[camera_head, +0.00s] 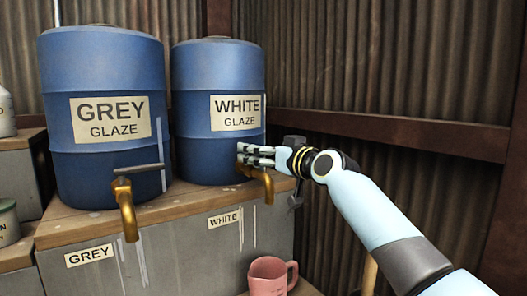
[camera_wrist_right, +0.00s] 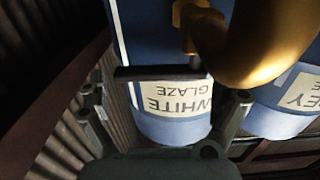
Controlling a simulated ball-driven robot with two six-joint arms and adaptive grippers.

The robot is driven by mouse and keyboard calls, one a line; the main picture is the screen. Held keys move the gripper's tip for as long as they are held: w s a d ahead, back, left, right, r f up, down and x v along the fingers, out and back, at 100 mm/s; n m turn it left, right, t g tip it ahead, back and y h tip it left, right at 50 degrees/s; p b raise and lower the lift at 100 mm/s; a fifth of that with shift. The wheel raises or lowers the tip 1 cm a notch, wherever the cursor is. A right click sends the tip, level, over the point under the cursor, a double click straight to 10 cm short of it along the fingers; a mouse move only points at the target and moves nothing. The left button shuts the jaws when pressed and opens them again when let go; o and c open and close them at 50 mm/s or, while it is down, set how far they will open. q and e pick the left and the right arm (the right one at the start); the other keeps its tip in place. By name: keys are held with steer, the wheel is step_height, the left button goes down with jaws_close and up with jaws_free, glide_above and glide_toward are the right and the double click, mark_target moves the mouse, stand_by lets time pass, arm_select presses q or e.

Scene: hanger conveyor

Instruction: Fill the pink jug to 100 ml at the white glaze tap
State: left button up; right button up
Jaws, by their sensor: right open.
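The pink jug (camera_head: 266,279) stands upright below the white glaze tap (camera_head: 268,187), partly cut off by the lower picture edge. Its handle is on the right, and its fill level cannot be read. No stream shows from the tap. My right gripper (camera_head: 252,153) is at the white tap, just above its spout. In the right wrist view the tap's gold body (camera_wrist_right: 270,40) is close, and its dark lever (camera_wrist_right: 160,72) lies across the space between the open fingers (camera_wrist_right: 165,100). Contact cannot be told. My left gripper is out of view.
The blue white-glaze barrel (camera_head: 218,75) stands beside the blue grey-glaze barrel (camera_head: 100,75). The grey glaze tap (camera_head: 128,210) juts out to the left. Both barrels rest on a wood-topped block (camera_head: 180,245). Corrugated walls (camera_head: 400,60) close off the back and right.

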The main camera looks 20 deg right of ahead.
steer(key=shift+w+a, duration=0.15)
steer(key=shift+w, duration=0.4)
